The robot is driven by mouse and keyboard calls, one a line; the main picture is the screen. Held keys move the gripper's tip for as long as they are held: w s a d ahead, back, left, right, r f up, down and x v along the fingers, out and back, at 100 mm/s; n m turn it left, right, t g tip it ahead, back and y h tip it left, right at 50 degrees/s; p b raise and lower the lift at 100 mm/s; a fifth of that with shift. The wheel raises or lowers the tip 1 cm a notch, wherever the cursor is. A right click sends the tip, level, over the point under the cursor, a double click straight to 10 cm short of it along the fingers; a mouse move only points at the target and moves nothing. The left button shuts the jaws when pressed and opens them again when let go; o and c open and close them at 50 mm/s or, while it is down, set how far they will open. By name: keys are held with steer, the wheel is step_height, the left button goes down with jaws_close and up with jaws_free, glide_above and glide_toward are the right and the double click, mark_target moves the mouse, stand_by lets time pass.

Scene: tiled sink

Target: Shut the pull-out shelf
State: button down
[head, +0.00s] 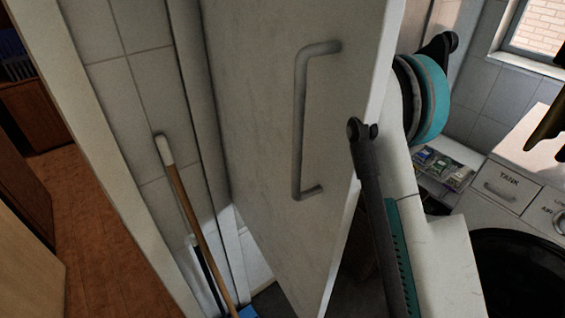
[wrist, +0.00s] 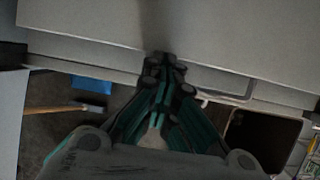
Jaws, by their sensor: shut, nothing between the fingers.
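The tall white front panel (head: 260,120), which I take to be the pull-out shelf's front, stands out at an angle from the tiled wall. It carries a grey bar handle (head: 301,125). The shelf body behind the panel is mostly hidden. In the wrist view my gripper (wrist: 165,62) is shut and empty, its teal and black fingers together. The fingertips overlap a broad pale surface (wrist: 220,40) there; I cannot tell whether they touch it. In the head view, dark and teal parts of my arm show at the panel's right edge, not on the handle.
A wooden-handled broom (head: 185,205) leans by the wall left of the panel, its blue end (head: 247,312) on the floor. A washing machine (head: 510,225) stands at the right. Small packets (head: 443,165) lie beside it. Wooden floor (head: 105,230) is clear at the left.

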steer(key=shift+w+a, duration=0.65)
steer(key=shift+w, duration=0.35)
steer(key=shift+r, duration=0.1)
steer(key=v, duration=1.2)
steer(key=s+d+r+n+t, duration=0.1)
steer(key=s+d+r+n, duration=0.35)
steer(key=s, duration=0.25)
steer(key=s+d+r+n+h, duration=0.1)
steer(key=s+d+r+n, duration=0.3)
steer(key=s+r+n, duration=0.15)
steer(key=s+d+r+n+t, duration=0.1)
steer(key=s+d+r+n, duration=0.3)
steer(key=s, duration=0.4)
steer(key=s+d+f+n, duration=0.1)
steer(key=s+d+n, duration=0.1)
steer(key=s+n, duration=0.3)
steer(key=s+d+f+n+t+h, duration=0.1)
steer(key=s+d+f+n, duration=0.1)
steer(key=s+n, duration=0.3)
steer(key=s+d+f+n, duration=0.2)
steer(key=s+d+n, duration=0.2)
steer(key=s, duration=0.7)
steer(key=shift+s+n+t+h, duration=0.3)
steer(key=shift+s+n, duration=0.05)
steer(key=shift+n, duration=0.05)
